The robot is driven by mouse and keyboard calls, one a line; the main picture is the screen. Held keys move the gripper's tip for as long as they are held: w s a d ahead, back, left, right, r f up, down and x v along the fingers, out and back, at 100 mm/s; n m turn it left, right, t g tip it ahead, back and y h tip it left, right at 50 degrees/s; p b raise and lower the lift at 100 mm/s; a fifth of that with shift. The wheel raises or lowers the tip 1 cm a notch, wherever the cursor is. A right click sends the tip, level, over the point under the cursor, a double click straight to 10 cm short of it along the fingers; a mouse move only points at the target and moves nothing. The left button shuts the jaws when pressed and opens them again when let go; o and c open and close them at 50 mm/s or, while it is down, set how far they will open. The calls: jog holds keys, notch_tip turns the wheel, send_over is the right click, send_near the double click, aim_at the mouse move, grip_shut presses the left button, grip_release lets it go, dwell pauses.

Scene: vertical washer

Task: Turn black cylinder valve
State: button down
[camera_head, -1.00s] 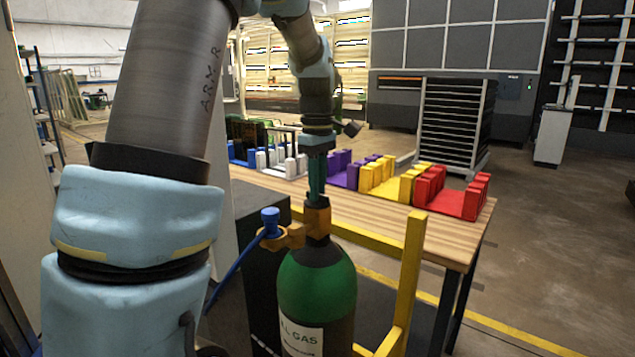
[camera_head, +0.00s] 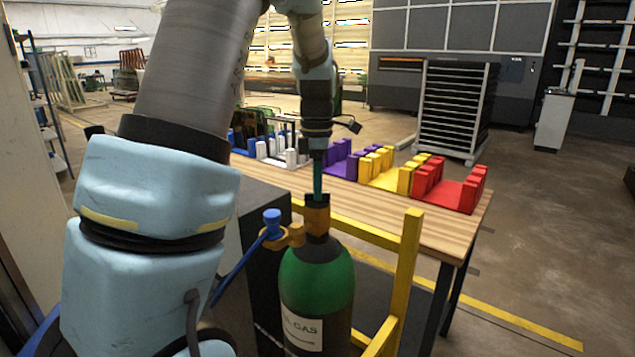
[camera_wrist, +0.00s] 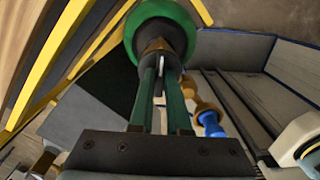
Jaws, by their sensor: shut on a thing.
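A green gas cylinder (camera_head: 316,278) with a dark neck stands upright in front of the table. On its neck sits a brass valve body (camera_head: 317,219) with the black valve (camera_head: 318,200) at its top. My gripper (camera_head: 317,192) points straight down onto the valve, its green fingers shut on it. In the wrist view, my gripper (camera_wrist: 160,78) has one finger on each side of the valve stem, in front of the brass valve body (camera_wrist: 156,47) and the green cylinder (camera_wrist: 187,20). The fingers partly hide the valve.
A blue knob (camera_head: 271,218) and blue hose stick out left of the valve. A yellow frame (camera_head: 409,270) stands close right of the cylinder. Behind is a wooden table (camera_head: 455,238) with red, yellow, purple, white and blue holders.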

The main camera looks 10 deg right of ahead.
jog(key=shift+n, duration=0.3)
jog(key=c, duration=0.9)
grip_release()
notch_tip(320, 180, up, 11)
jog(key=shift+f+b, duration=0.1)
jog(key=shift+b, duration=0.9)
